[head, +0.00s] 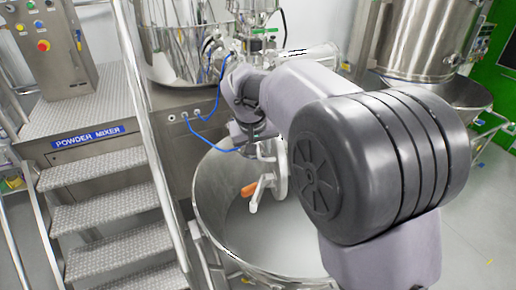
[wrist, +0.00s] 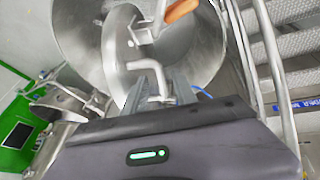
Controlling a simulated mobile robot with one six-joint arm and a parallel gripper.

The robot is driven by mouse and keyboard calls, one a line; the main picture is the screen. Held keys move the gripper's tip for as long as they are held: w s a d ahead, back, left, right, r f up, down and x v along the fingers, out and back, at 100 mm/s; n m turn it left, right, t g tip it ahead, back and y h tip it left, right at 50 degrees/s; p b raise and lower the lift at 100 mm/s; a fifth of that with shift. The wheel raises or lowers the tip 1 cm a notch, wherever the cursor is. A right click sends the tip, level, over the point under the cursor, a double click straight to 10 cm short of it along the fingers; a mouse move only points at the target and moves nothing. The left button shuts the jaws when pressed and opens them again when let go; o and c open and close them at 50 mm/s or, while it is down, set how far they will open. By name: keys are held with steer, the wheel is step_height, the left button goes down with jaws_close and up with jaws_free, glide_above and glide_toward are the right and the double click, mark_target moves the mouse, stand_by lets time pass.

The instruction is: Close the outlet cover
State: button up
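The outlet cover (head: 276,168) looks like a pale round disc with a bracket and an orange handle (head: 250,188). It hangs swung out above the open mouth of a large steel bin. In the wrist view the cover (wrist: 115,55) is seen close up, with an L-shaped bar across it and the orange handle (wrist: 181,10) at the top. My gripper (head: 248,145) is at the cover's upper left in the head view, partly hidden by my arm. In the wrist view my gripper (wrist: 160,90) overlaps the bar; whether its fingers grip it cannot be told.
The steel bin (head: 215,215) stands below the cover. The powder mixer vessel (head: 180,45) is behind, with blue hoses (head: 205,135) near my gripper. Metal stairs with a handrail (head: 155,140) are at left. A second steel vessel (head: 420,40) is at back right.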

jaws_close()
stand_by(1.3)
